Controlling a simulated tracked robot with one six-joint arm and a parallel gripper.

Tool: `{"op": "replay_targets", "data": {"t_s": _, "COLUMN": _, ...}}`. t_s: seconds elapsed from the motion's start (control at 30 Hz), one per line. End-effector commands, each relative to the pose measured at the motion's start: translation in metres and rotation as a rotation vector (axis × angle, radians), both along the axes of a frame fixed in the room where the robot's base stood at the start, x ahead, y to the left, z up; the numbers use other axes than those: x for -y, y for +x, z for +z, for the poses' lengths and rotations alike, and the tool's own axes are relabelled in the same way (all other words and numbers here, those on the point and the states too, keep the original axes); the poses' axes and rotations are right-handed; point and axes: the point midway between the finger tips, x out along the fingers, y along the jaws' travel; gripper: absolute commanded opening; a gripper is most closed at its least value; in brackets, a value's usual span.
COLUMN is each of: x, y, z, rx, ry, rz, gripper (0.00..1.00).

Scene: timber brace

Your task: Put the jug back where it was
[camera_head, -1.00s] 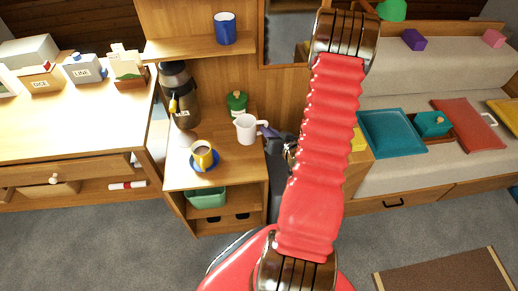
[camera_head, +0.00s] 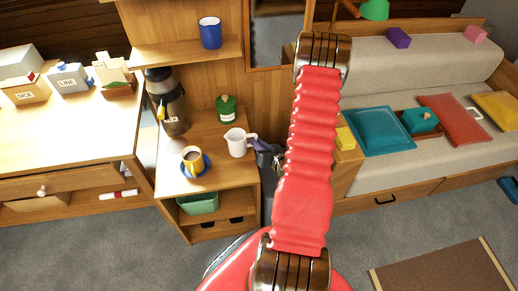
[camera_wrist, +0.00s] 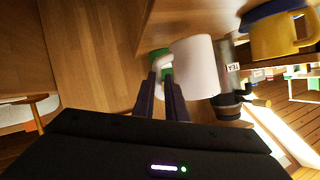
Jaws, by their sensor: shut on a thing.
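A white jug (camera_head: 237,143) is over the right part of the wooden cabinet top (camera_head: 215,178); whether its base touches the wood is unclear.
A yellow cup (camera_head: 193,160) on a blue saucer stands left of the jug. A green pot (camera_head: 227,108) is behind it, and a dark TEA flask (camera_head: 168,103) stands back left. A blue mug (camera_head: 210,33) is on the shelf above.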

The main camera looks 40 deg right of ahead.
Motion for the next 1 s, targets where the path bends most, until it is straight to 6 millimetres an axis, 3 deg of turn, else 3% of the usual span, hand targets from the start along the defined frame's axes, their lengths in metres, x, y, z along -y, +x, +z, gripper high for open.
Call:
{"op": "replay_targets", "data": {"t_s": 0.3, "x": -0.001, "y": 0.000, "z": -0.032, "rx": 0.000, "ry": 0.002, "rz": 0.000, "gripper": 0.00}}
{"op": "replay_targets", "data": {"t_s": 0.73, "x": 0.000, "y": 0.000, "z": -0.036, "rx": 0.001, "ry": 0.001, "rz": -0.001, "gripper": 0.00}}
{"op": "replay_targets", "data": {"t_s": 0.77, "x": 0.000, "y": 0.000, "z": -0.037, "rx": -0.001, "ry": 0.001, "rz": 0.000, "gripper": 0.13}}
{"op": "replay_targets", "data": {"t_s": 1.0, "x": 0.000, "y": 0.000, "z": -0.037, "rx": -0.001, "ry": 0.001, "rz": 0.000, "gripper": 0.30}}
